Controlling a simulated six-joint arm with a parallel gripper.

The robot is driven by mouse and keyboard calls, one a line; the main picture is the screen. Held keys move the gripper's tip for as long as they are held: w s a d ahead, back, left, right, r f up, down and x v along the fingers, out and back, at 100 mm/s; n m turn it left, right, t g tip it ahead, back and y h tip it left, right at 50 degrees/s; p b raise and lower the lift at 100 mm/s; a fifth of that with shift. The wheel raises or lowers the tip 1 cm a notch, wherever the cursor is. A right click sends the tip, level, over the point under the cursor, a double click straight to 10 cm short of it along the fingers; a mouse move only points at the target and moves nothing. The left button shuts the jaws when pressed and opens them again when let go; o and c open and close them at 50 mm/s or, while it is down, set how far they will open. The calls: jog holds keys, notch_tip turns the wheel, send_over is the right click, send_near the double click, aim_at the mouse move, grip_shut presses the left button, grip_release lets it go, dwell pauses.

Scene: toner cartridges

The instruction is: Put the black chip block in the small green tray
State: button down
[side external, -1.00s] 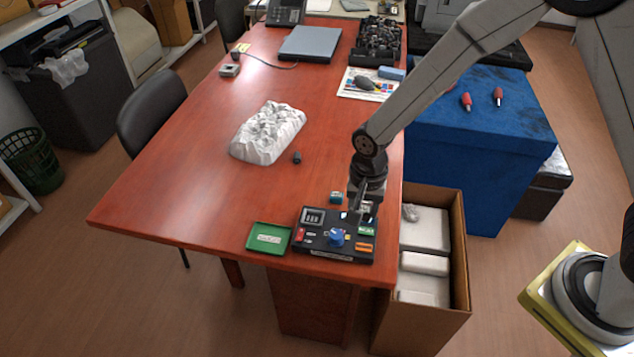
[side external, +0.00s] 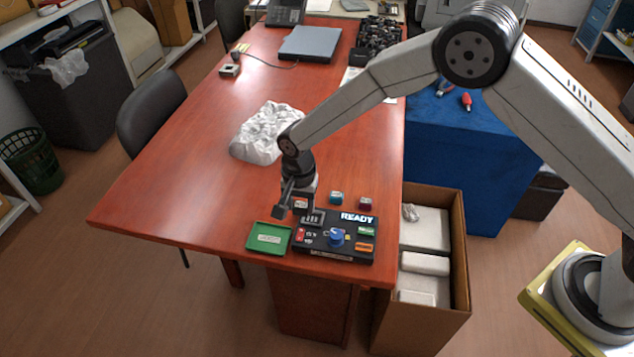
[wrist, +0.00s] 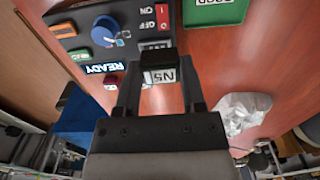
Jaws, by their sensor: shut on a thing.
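My gripper (side external: 298,207) is shut on the black chip block (wrist: 160,77). The block shows between the fingers in the wrist view, with a white label reading "N5". The fingers partly cover it, and its lower part is hard to make out. In the side external view my gripper hangs just above the rear left edge of the black control panel. The small green tray (side external: 258,246) lies flat left of the panel, in front of my gripper. It has a white label and holds nothing else visible. Its edge also shows at the top of the wrist view (wrist: 227,14).
The black panel (side external: 328,253) has a blue knob, switches and a lit "READY" display. A teal block (side external: 336,197) and a red block (side external: 366,204) stand behind it. A white lumpy mass (side external: 255,135) lies farther back. An open cardboard box (side external: 459,260) stands right of the table.

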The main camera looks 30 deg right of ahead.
jog(key=w+a+f, duration=0.4)
jog(key=w+a, duration=0.1)
jog(key=a, duration=0.2)
jog(key=shift+f, duration=0.25)
jog(key=shift+f, duration=0.25)
send_over(269, 240)
jog(key=shift+f, duration=2.15)
jog(key=shift+f, duration=0.8)
dwell(1.1)
jog(key=shift+c, duration=0.5)
grip_release()
